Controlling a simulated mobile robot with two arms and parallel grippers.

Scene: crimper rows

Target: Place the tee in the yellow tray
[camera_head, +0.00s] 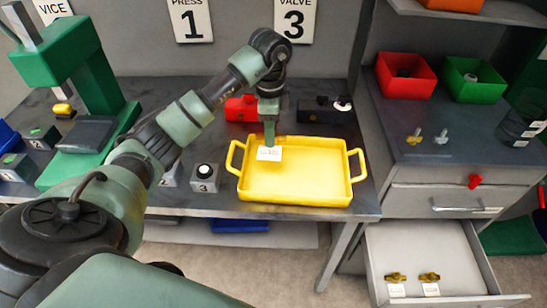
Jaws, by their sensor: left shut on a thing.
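The yellow tray (297,198) with two side handles lies on the dark bench. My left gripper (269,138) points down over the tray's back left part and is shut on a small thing. A white tag (269,154) with dark marks, too small to read, shows right below the fingers. The held thing itself is mostly hidden, so I cannot tell its shape or whether it touches the tray. The visible tray floor is bare. My right gripper is not in view.
A red block (241,108) and a black block (325,110) stand behind the tray. A button box marked 3 (205,178) is to its left. An open drawer (421,248) at right holds two brass fittings (429,277) with tags. Red (405,83) and green (475,88) bins stand on the cabinet.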

